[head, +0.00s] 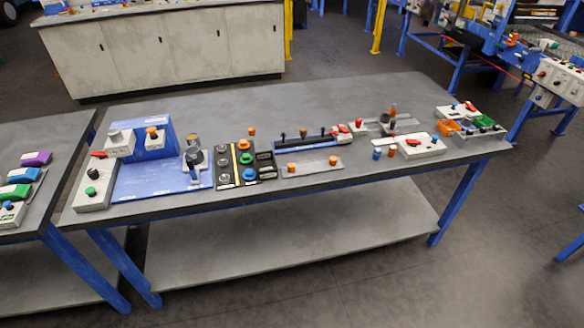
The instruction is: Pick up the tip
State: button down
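I cannot tell for certain which item is the tip. Small upright pieces with dark tops (303,133) stand along a dark blue rail (315,142) in the middle of the grey workbench (270,104). Small orange pieces stand on a clear flat plate (312,167) in front of that rail. Another orange-topped piece (252,131) stands behind a black panel with coloured knobs (246,163). Small blue and orange cylinders (377,153) stand to the right of the plate. My gripper is not in view.
A blue board (150,177) with grey boxes is at the bench's left. A white control box (421,146) and coloured bins (484,121) are at the right. The bench's back strip is clear. A second table (30,225) stands at the left. A grey cabinet (160,50) is behind.

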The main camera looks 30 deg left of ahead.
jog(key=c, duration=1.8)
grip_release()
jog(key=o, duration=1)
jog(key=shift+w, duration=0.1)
